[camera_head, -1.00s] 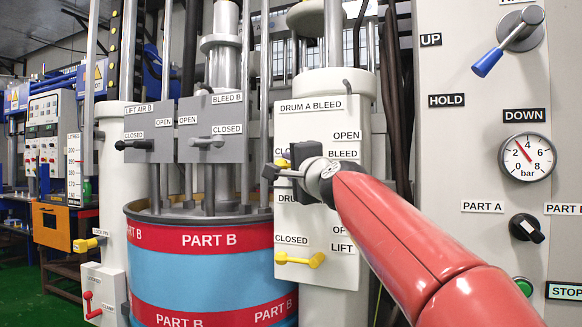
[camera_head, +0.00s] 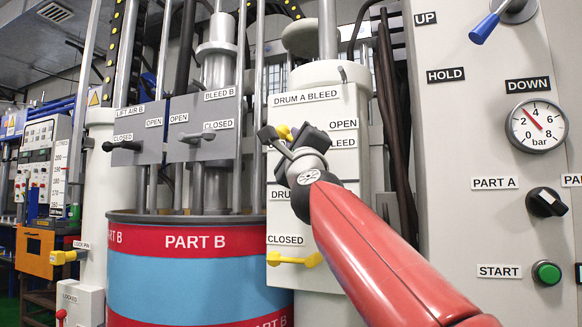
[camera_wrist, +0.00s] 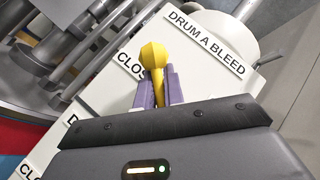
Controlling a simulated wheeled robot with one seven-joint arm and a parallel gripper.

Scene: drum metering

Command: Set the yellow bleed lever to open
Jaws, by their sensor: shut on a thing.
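The yellow bleed lever (camera_wrist: 153,58) sits on the white panel labelled DRUM A BLEED. In the wrist view its rounded end stands out beyond my fingers and its shaft passes between them. My gripper (camera_wrist: 159,88) is shut on the lever, with a purple finger on each side. In the head view a little yellow of the lever (camera_head: 284,132) shows behind my gripper (camera_head: 290,140), below the DRUM A BLEED label. The OPEN label (camera_head: 343,124) is right of it. The CLOSED label (camera_wrist: 131,64) shows partly in the wrist view. The lever's exact angle is hard to tell.
A second yellow lever (camera_head: 294,259) lies horizontal below, beside another CLOSED label. Grey panels with a black lever (camera_head: 124,145) and a grey lever (camera_head: 198,137) stand left, above the drum (camera_head: 190,280). A control panel with a pressure gauge (camera_head: 537,124) is at right.

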